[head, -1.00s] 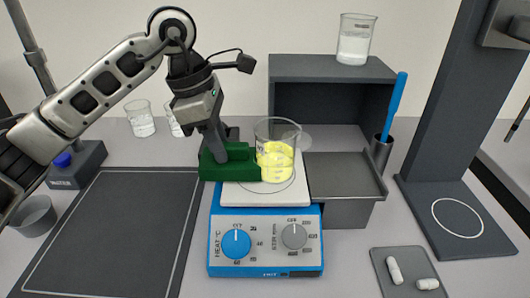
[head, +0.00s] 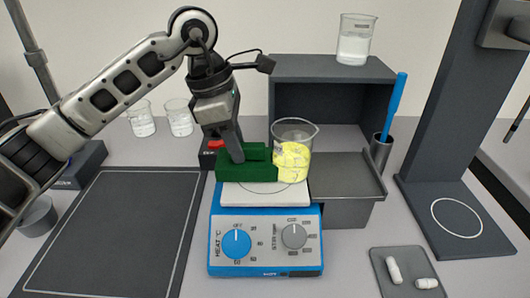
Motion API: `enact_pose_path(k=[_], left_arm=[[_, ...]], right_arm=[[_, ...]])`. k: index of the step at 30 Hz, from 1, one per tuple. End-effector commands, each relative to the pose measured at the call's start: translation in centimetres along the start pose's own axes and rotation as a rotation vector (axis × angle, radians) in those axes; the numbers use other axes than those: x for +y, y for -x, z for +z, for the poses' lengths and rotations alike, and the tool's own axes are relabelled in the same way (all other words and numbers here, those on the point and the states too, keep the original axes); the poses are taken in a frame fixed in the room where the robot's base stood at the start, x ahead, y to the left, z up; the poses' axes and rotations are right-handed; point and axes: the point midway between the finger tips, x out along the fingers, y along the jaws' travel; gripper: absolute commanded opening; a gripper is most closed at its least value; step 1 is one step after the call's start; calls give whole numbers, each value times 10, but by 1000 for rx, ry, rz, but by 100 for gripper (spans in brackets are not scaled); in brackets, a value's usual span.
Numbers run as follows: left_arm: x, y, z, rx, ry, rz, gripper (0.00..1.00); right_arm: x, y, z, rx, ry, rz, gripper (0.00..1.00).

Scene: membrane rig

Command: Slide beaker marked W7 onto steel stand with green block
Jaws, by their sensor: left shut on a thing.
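A glass beaker (head: 292,160) with yellow liquid stands upright on the right part of the white-topped hotplate (head: 245,197), close to its right edge. Its marking is too small to read. The green block (head: 240,172) lies on the hotplate to the left of the beaker, its right end against or very near the glass. My left gripper (head: 233,155) is shut on the green block from above. The grey steel stand (head: 345,170) is directly right of the hotplate, its flat top about level with it. My right gripper is not in view.
A dark shelf (head: 330,68) stands behind, with a beaker (head: 355,42) on top. A holder (head: 380,153) with a blue rod is at the stand's back right. A tray (head: 405,270) with white bars lies front right. Two beakers (head: 180,118) stand at back left.

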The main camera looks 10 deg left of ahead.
Motion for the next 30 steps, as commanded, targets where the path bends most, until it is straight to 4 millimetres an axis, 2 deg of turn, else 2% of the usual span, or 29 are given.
enact_pose_path(k=[18,30], left_arm=[[0,-4,21,-2,-1,1,0],[0,-5,22,-1,-1,1,0]], right_arm=[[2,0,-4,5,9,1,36],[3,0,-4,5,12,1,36]])
